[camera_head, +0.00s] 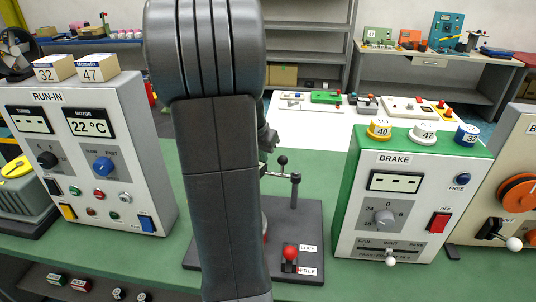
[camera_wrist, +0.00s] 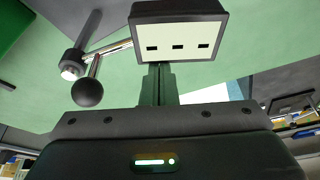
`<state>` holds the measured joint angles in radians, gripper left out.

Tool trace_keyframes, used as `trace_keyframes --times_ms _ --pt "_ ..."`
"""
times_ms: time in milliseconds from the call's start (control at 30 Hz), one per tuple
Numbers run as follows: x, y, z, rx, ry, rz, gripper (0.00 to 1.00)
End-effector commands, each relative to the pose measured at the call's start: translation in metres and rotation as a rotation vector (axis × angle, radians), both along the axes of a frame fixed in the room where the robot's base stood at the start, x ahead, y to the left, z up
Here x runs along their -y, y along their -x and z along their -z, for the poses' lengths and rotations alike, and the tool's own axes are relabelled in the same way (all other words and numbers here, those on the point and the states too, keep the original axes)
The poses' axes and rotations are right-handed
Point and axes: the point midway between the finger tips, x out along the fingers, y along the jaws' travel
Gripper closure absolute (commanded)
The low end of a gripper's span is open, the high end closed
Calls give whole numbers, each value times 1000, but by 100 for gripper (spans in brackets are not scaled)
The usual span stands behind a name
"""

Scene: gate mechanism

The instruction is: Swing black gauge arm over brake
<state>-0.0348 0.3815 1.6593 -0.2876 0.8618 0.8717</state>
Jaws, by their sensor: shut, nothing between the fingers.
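In the wrist view, a black ball knob (camera_wrist: 88,92) sits on a short metal stem beside a post. A metal rod runs from there toward a black-framed box with a pale face and three dark marks (camera_wrist: 178,40), which looks like the gauge head. My gripper (camera_wrist: 158,72) is shut and empty, its fingers just below this box; I cannot tell whether they touch it. In the head view, the ball knob (camera_head: 282,160) and post (camera_head: 295,190) stand on a dark base plate (camera_head: 312,225), right of my arm, which hides the gauge head. The BRAKE box (camera_head: 345,225) stands to the right.
A red-knobbed lever (camera_head: 290,253) sits on the plate by LOCK and FREE labels. The RUN-IN box (camera_head: 150,120) stands left. Several labelled weights, including a yellow one (camera_head: 379,130), stand on the BRAKE box. An orange-wheeled box (camera_head: 520,192) stands far right. Green bench (camera_head: 130,262) shows between them.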

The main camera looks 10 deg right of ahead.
Motion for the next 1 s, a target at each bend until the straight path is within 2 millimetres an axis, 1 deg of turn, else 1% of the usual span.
trace_keyframes --times_ms 200,367,633,1000 --pt "-10 17 0 2 0 -181 100" --pt "-14 28 0 3 0 -286 100" --pt "-17 39 0 0 0 -288 100" --pt "-18 42 0 0 1 -287 100"
